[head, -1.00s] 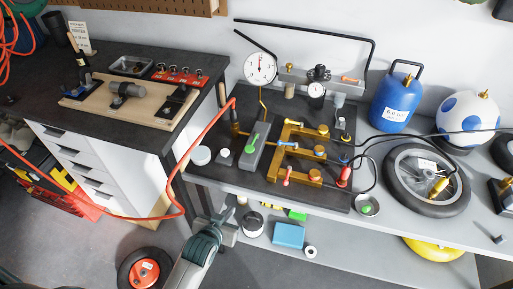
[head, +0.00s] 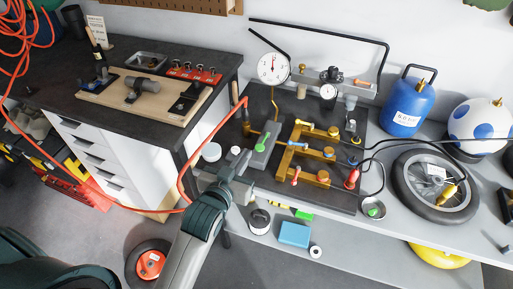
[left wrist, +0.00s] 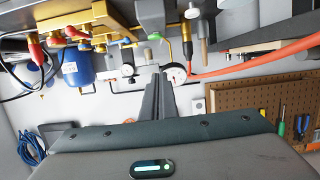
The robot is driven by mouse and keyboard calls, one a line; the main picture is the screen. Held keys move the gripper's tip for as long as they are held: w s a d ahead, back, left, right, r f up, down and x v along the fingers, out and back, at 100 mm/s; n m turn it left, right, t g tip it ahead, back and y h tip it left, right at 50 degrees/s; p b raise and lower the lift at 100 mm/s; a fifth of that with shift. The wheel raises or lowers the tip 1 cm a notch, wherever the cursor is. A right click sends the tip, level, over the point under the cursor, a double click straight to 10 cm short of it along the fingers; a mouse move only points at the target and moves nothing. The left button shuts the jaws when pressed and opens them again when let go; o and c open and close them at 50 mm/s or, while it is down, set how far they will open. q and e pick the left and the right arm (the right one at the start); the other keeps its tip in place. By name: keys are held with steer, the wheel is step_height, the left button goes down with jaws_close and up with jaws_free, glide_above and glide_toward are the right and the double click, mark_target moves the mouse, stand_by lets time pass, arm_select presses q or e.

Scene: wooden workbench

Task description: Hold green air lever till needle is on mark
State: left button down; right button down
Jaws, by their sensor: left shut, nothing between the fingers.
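The green air lever (head: 261,144) stands on a grey block (head: 268,135) at the front left of the dark mat; its green end also shows in the left wrist view (left wrist: 154,36). The round white gauge (head: 273,67) stands behind it against the wall; it also shows past my fingers in the left wrist view (left wrist: 176,75). Its needle and mark are too small to read surely. My left gripper (head: 244,158) is shut and empty, just in front of and left of the lever. I cannot tell whether it touches the lever. My right gripper is out of view.
A brass manifold (head: 300,150) with several coloured taps lies right of the lever. An orange hose (head: 186,172) loops close to the left of my arm. A white round lid (head: 211,152) sits near the bench's front edge. A wheel (head: 435,187) lies far right.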

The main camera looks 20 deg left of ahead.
arm_select(q)
steer(key=shift+w, duration=0.1)
steer(key=p, duration=0.3)
glide_toward(263, 142)
steer(key=w+r, duration=0.1)
steer(key=r, duration=0.1)
steer(key=w+r, duration=0.2)
steer(key=shift+w+a+r, duration=0.1)
steer(key=shift+w+r, duration=0.25)
steer(key=f, duration=0.1)
steer(key=f+p, duration=0.1)
steer(key=f, duration=0.1)
steer(key=shift+w, duration=0.35)
steer(key=shift+f, duration=0.8)
steer(key=shift+s, duration=0.1)
